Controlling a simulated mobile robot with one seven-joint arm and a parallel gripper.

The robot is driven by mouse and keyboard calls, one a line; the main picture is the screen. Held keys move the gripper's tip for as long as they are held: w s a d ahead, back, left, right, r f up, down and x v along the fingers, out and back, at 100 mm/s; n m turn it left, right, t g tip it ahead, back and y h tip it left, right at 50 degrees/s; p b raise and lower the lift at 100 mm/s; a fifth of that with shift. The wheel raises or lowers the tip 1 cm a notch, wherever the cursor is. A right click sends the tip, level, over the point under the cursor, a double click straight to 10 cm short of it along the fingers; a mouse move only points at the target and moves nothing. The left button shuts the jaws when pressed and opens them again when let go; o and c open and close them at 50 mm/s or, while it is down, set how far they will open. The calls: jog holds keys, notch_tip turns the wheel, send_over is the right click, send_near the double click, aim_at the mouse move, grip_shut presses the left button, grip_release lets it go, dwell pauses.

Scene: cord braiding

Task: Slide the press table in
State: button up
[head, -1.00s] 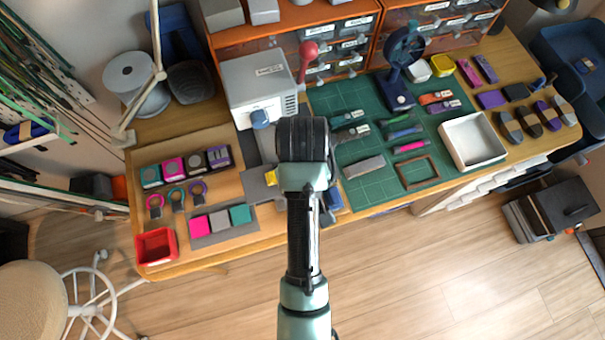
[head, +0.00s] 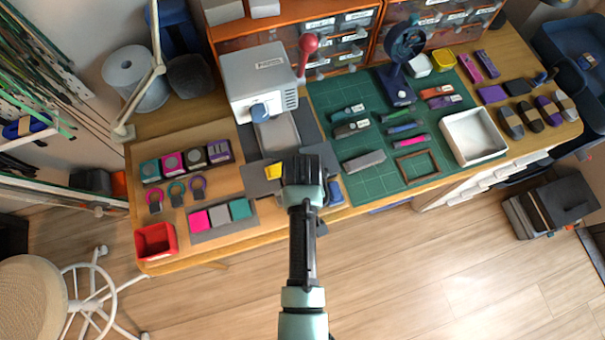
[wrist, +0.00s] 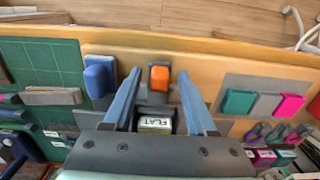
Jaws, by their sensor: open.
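The press (head: 258,82) is a pale grey box with a blue knob in front and a red-knobbed lever (head: 308,43). A light grey slab, seemingly the press table (head: 277,133), sticks out from its front over a dark grey base. My gripper (wrist: 160,88) is open, its two blue-grey fingers pointing at the bench's front edge in the wrist view. An orange block (wrist: 159,78) shows between the fingertips; I cannot tell whether they touch it. A block labelled FLAT (wrist: 155,125) lies nearer the palm. In the head view my wrist hides the fingers.
A blue block (wrist: 99,75) stands beside one finger. A grey tray with pink, grey and teal squares (wrist: 262,102) lies on the other side. The green cutting mat (head: 370,190) holds tools and a brown frame. A red bin (head: 156,241) sits at the front left corner.

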grip_shut()
dwell(0.3)
